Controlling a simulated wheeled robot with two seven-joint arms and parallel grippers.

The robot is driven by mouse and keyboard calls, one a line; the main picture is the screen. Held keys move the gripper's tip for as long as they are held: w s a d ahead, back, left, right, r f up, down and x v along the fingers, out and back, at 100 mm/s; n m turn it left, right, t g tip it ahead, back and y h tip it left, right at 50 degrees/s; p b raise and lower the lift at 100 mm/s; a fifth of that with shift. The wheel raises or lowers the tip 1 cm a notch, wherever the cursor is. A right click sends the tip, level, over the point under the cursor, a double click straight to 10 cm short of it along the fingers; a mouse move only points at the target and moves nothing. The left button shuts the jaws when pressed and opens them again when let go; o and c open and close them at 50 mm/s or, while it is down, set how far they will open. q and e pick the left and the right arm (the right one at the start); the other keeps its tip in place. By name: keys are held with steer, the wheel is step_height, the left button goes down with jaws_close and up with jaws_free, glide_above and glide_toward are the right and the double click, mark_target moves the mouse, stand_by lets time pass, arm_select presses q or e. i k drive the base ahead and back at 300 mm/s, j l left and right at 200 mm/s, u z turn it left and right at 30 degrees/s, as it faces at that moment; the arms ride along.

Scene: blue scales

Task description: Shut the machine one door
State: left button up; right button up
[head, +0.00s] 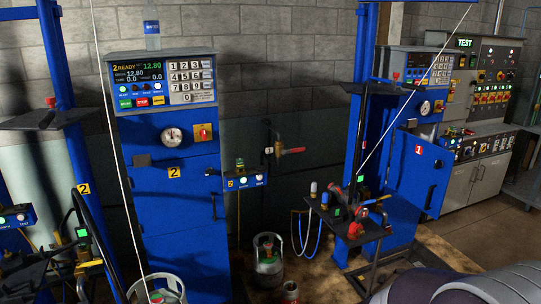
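Machine one (378,190) is a blue cabinet at the right, with a keypad panel on top and a round gauge (425,107) below it. Its blue door (420,175) carries a red "1" label (418,150) and stands open, swung out to the right. A dark handle (432,196) is on the door's right part. Black posts and a small table in front hide part of the cabinet. Neither of my grippers shows. A dark grey rounded part of my own arm fills the bottom right corner.
A small black table (350,225) with tools stands before machine one. Machine two (170,200) is at the left, its door shut. A gas cylinder (268,262) stands between them. A grey test cabinet (475,175) is behind the door. Floor at the right is clear.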

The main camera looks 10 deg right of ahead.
mark_target(411, 175)
steer(key=i+z, duration=0.8)
steer(key=i+j+z, duration=0.15)
steer(key=i+z, duration=0.25)
steer(key=i+j+z, duration=0.25)
steer(key=z, duration=0.15)
